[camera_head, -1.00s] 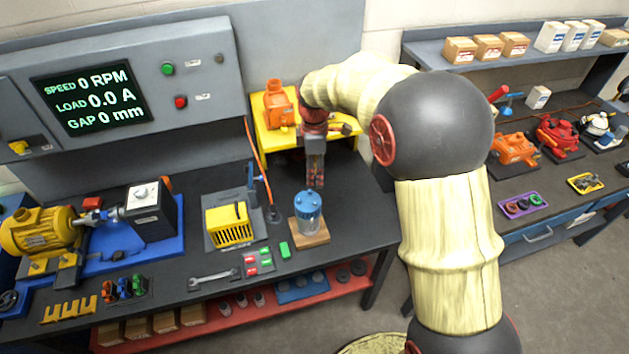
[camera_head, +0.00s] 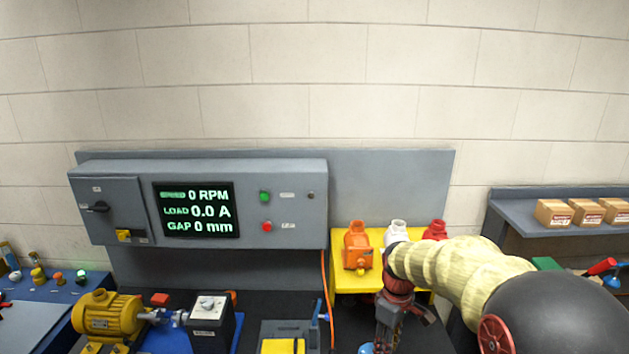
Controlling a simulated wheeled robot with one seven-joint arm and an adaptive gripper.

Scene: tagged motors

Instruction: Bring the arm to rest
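My arm reaches in from the lower right with pale ribbed sleeves and a dark round joint. My gripper (camera_head: 388,330) hangs at the arm's end, over the bench in front of the yellow stand (camera_head: 345,280). Its fingertips are at or below the lower edge of the view, so whether it is open or shut does not show. A small blue top (camera_head: 366,348) of the clear jar shows beside it at the bottom edge.
An orange motor (camera_head: 357,246), a white one (camera_head: 396,232) and a red one (camera_head: 435,230) stand on the yellow stand. A grey control panel (camera_head: 290,180) reads 0 RPM. A yellow motor (camera_head: 108,315) is at left. A shelf with boxes (camera_head: 553,213) is at right.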

